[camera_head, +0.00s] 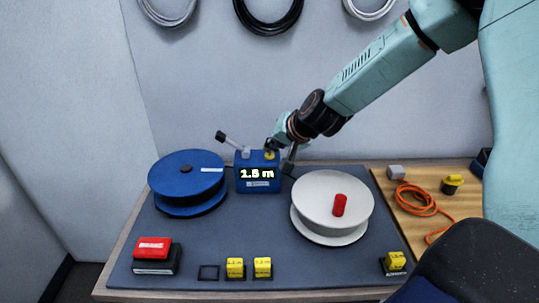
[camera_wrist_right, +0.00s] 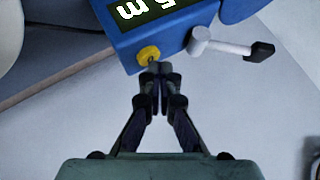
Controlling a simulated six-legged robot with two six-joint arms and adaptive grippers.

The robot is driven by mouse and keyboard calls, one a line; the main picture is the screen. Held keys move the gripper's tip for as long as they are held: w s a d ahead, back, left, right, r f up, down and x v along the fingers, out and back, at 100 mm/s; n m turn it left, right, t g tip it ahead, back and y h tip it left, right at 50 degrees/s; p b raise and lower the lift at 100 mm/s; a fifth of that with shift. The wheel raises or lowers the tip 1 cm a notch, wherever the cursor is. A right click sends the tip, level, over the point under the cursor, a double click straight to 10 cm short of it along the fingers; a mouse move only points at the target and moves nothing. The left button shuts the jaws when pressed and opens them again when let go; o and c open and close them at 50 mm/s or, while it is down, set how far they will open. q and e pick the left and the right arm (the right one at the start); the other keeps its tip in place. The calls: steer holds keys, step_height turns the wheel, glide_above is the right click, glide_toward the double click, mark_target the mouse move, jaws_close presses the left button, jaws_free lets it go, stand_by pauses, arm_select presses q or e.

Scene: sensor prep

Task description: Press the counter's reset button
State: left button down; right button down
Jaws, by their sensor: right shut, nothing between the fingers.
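The counter (camera_head: 258,186) is a blue box between the two reels, and its display reads 1.5 m. Its round yellow button (camera_head: 269,155) is on the top face; in the right wrist view the yellow button (camera_wrist_right: 148,54) shows just beyond the fingertips. My right gripper (camera_head: 270,145) comes in from the upper right with its tips at the button. In the wrist view the right gripper (camera_wrist_right: 158,70) is shut and empty, its tips overlapping the button's edge. I cannot tell whether they touch or press it. My left gripper is out of view.
A grey lever (camera_head: 229,140) with a dark knob rises from the counter's top left. A blue reel (camera_head: 188,176) and a white reel (camera_head: 325,198) flank the counter. Several yellow blocks, including one (camera_head: 235,268), and a red-and-black box (camera_head: 154,250) sit at the mat's front.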

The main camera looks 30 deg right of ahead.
mark_target(272, 156)
steer(key=shift+f+b, duration=0.35)
steer(key=shift+f, duration=0.1)
stand_by(0.3)
stand_by(0.3)
steer(key=shift+s+a+r+p, duration=0.1)
steer(key=shift+r+p, duration=0.8)
steer(key=shift+p, duration=0.05)
step_height(272, 156, up, 5)
steer(key=p, duration=0.5)
stand_by(0.6)
